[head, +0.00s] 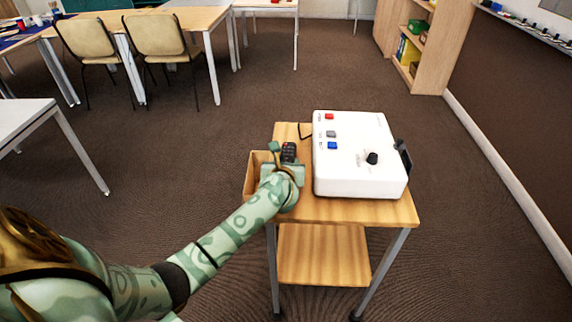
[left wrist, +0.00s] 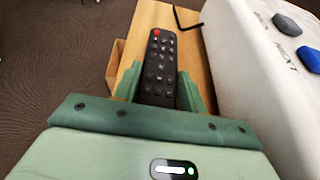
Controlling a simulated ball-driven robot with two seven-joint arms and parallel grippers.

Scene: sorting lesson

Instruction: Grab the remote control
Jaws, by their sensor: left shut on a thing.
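The remote control (head: 289,151) is black with a red button and rows of small keys. It is at the left part of the small wooden cart (head: 375,209), beside the white box. My left gripper (head: 284,160) is shut on it, with one finger on each side, as the left wrist view shows the remote (left wrist: 160,65) between the green fingers (left wrist: 158,88). The near end of the remote is hidden by the gripper. I cannot tell whether it touches the cart top. My right gripper is not in view.
The white box (head: 345,180) with coloured buttons and a black knob fills much of the cart top, close to the gripper's right. A wooden side bin (head: 252,177) hangs at the cart's left. A black hex-key-like piece (left wrist: 186,20) lies behind. Tables and chairs (head: 160,40) stand farther back; open floor lies left.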

